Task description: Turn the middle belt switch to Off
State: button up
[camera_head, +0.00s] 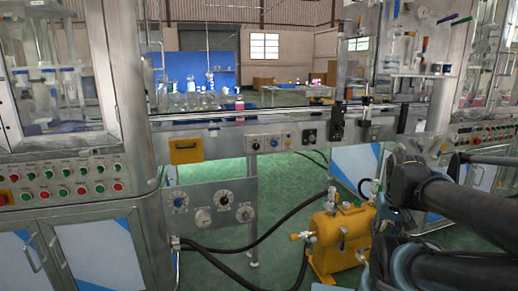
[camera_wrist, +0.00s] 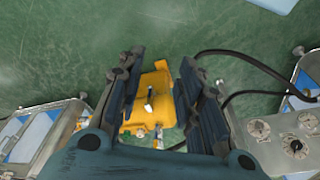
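In the head view a small control plate (camera_head: 269,142) with several knobs sits on the conveyor's front rail, near the middle of the picture. A separate black rotary switch (camera_head: 310,136) is just right of it. I cannot tell which of these is the middle belt switch, and the knob settings are too small to read. My gripper (camera_wrist: 162,68) is open and empty in the wrist view, pointing down over the green floor, with a yellow machine beyond and between its fingers. My gripper's fingers do not show clearly in the head view, where my dark arm fills the lower right.
A yellow tank unit (camera_head: 340,238) stands on the floor with black hoses running left. A dial panel (camera_head: 212,206) hangs below the rail; dials also show at right in the wrist view (camera_wrist: 291,146). A button panel (camera_head: 70,182) is at left. Bottles stand on the conveyor.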

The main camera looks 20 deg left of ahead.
jog(key=shift+o, duration=0.3)
jog(key=shift+w+d, duration=0.1)
jog(key=shift+w, duration=0.05)
jog(key=o, duration=0.3)
jog(key=shift+s+r, duration=0.15)
jog(key=shift+s, duration=0.05)
jog(key=w+a+r+m+t+y, duration=0.3)
jog(key=w+a+r+m+y, duration=0.15)
jog(key=w+a, duration=0.5)
jog(key=w+a+r+m+t+y, duration=0.25)
jog(key=w+a+r, duration=0.3)
jog(key=a, duration=0.65)
jog(key=w+a+r+m+t+y, duration=0.3)
jog(key=w+a+r+m+y, duration=0.15)
jog(key=w+a, duration=0.45)
jog(key=m+t+h, duration=0.2)
jog(key=m+t, duration=0.3)
jog(key=m, duration=1.4)
send_near(257, 147)
jog(key=shift+n, duration=0.25)
jog(key=x, duration=0.8)
jog(key=shift+a+r, duration=0.15)
jog(key=shift+c, duration=0.4)
